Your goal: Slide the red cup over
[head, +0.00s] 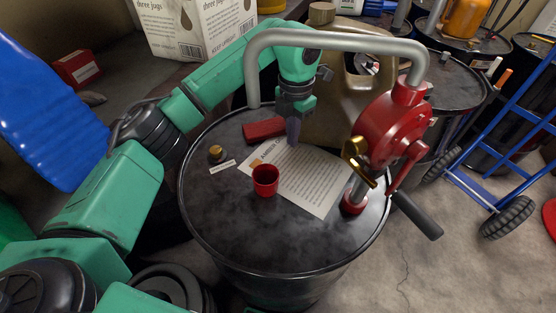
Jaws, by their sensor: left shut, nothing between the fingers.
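A small red cup (265,181) stands upright on the black drum top (222,222), left of the middle, at the left edge of a printed sheet (308,187). My left gripper (293,139) points down above the far edge of the sheet, behind the cup and a little to its right. Its fingers are shut and empty, apart from the cup. I cannot tell whether the fingertips touch the paper. My right gripper does not show.
A red pump (389,131) with a grey pipe rises at the drum's right. A red block (264,129) and a small brass-topped cap (216,153) lie behind the cup. A tan jug (340,110) stands behind. The drum top in front of the cup is clear.

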